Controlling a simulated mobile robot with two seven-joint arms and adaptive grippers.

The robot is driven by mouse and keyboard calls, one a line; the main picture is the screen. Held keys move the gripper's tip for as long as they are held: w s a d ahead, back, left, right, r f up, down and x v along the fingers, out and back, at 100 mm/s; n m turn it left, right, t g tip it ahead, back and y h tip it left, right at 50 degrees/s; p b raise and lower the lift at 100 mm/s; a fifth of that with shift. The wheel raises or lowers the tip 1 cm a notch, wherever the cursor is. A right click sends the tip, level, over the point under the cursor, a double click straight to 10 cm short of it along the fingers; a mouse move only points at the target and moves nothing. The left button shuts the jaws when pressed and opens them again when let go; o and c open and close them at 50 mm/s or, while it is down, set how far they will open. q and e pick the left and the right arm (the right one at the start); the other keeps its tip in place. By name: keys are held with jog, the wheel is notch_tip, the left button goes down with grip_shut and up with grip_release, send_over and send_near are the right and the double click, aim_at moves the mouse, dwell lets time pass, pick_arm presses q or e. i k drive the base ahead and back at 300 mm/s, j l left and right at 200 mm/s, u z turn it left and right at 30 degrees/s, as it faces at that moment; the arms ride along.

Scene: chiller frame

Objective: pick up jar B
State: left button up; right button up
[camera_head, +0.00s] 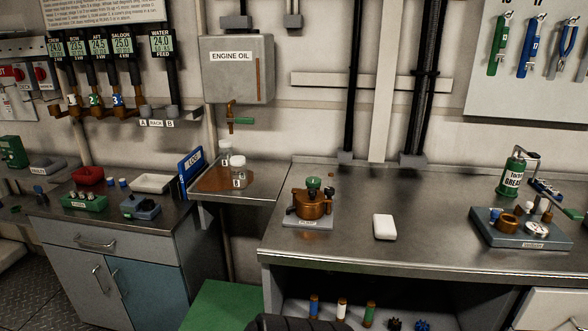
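Jar B (239,179) is a small clear jar with a white lid and a label that appears to read B. It stands upright on the metal shelf (262,183) below the engine oil tank. A second similar jar (225,159) stands close behind it, slightly to the left; its label is not readable. Both jars are by a brown oily patch on the shelf. Neither of my grippers is in view.
The engine oil tank (237,70) has a tap (232,120) above the jars. A blue log book (190,170) stands left of the shelf. A rack (160,113) marked A and B is on the wall. The right workbench (410,235) holds a copper-coloured device (312,205) and a white block (384,227).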

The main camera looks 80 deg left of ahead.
aim_at(238, 173)
jog(key=u, duration=3.1)
jog(key=i+z, duration=0.2)
